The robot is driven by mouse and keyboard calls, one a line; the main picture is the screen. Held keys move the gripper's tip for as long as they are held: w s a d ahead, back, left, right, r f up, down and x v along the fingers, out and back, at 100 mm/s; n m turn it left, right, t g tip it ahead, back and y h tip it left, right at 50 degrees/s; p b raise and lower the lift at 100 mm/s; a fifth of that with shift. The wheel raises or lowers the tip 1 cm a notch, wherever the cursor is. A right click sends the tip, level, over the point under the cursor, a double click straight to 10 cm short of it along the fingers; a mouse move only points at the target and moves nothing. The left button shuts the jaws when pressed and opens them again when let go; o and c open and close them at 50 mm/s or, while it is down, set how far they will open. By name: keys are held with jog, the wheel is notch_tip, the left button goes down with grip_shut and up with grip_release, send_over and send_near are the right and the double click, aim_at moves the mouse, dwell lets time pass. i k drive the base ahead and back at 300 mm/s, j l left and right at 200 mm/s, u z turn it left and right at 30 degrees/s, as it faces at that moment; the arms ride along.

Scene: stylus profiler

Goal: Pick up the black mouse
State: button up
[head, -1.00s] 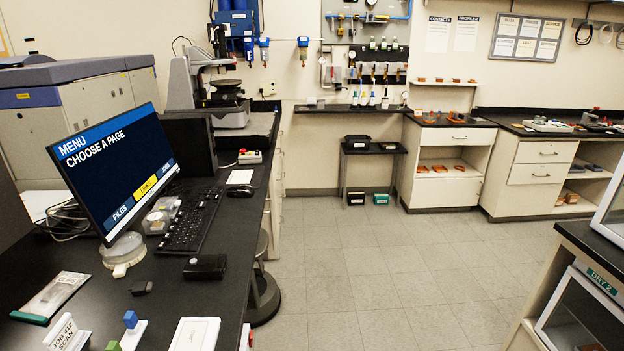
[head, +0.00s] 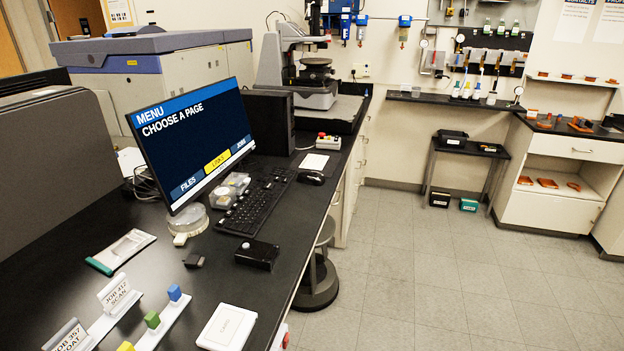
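The black mouse (head: 312,178) is a small dark rounded shape on the black bench top (head: 295,225), near its right edge. It sits just right of the black keyboard (head: 257,202) and in front of a white pad (head: 314,162). Nothing covers it. My gripper is not in the head view.
A monitor (head: 195,140) stands left of the keyboard. A black box (head: 257,254) lies nearer along the bench edge, with a white case (head: 227,327) closer still. A stool (head: 317,280) is tucked at the bench side. The tiled floor (head: 400,285) to the right is open.

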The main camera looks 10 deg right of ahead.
aim_at(317, 178)
jog(key=i+l+u, duration=0.1)
jog(key=i+l, duration=0.15)
jog(key=i+l+u, duration=0.15)
jog(key=i+l, duration=0.15)
jog(key=i+l+u, duration=0.1)
jog(key=i+l, duration=0.25)
jog(key=i+l+u, duration=0.1)
jog(key=i+l, duration=0.2)
jog(key=i+l+u, duration=0.1)
jog(key=i+l, duration=0.15)
jog(key=l, duration=0.15)
jog(key=i+l+u, duration=0.15)
jog(key=l, duration=0.25)
jog(key=i+l+u, duration=0.1)
jog(key=i+l, duration=0.25)
jog(key=i+l+u, duration=0.1)
jog(key=l, duration=0.4)
jog(key=i, duration=0.1)
